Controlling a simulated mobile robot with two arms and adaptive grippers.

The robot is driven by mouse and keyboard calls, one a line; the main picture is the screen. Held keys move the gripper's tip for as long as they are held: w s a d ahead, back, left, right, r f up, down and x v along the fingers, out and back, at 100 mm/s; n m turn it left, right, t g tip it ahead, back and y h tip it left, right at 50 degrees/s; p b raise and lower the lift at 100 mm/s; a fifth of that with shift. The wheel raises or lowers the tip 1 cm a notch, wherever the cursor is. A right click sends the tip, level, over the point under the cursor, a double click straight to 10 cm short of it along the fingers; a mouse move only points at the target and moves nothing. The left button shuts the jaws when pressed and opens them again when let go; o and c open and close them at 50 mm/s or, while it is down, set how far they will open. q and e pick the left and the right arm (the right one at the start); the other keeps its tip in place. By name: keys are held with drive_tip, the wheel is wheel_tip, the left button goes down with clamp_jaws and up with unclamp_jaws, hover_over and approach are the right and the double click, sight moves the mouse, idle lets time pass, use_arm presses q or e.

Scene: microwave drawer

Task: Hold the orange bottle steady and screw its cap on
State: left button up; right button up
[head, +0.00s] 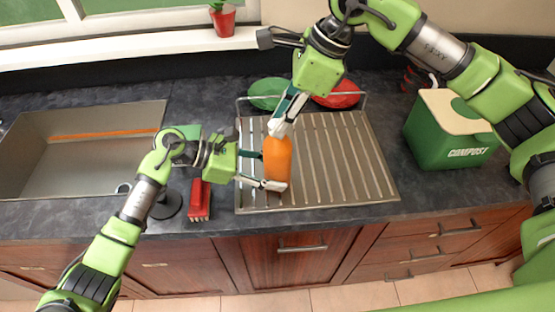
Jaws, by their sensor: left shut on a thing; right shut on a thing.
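An orange bottle (277,160) stands upright on the ribbed metal draining board near its left side. My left gripper (272,171) comes in from the left and is shut on the bottle's lower body, with a finger on either side. My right gripper (281,124) comes down from above and is shut at the bottle's top. The cap is hidden between the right gripper's fingers, so I cannot tell how it sits on the neck.
The draining board (350,165) holds a green plate (266,90) and a red plate (338,97) at the back. The board's right half is clear.

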use_arm(q)
drive_tip(key=shift+o, duration=0.3)
drive_tip(key=c, duration=0.7)
drive_tip(key=shift+c, duration=0.7)
use_arm(e)
drive_tip(key=o, duration=0.8)
clamp_jaws()
drive_tip(key=m, duration=0.2)
drive_tip(key=m+t, duration=0.1)
drive_tip(key=shift+m+t+h, duration=0.3)
drive_tip(key=shift+m, duration=0.1)
use_arm(q)
drive_tip(key=shift+s, duration=0.1)
use_arm(e)
drive_tip(key=m+t, duration=0.1)
drive_tip(key=m, duration=0.2)
drive_tip(key=m+h, duration=0.1)
drive_tip(key=m, duration=0.2)
drive_tip(key=shift+w+d+t+h, duration=0.1)
drive_tip(key=shift+t+h, duration=0.2)
drive_tip(key=shift+t, duration=0.1)
drive_tip(key=m+h, duration=0.1)
drive_tip(key=m, duration=0.1)
drive_tip(key=m+h, duration=0.1)
drive_tip(key=m, duration=0.2)
drive_tip(key=shift+t, duration=0.3)
drive_tip(key=m+h, duration=0.1)
drive_tip(key=m, duration=0.2)
drive_tip(key=shift+d+m, duration=0.1)
drive_tip(key=shift+m, duration=0.2)
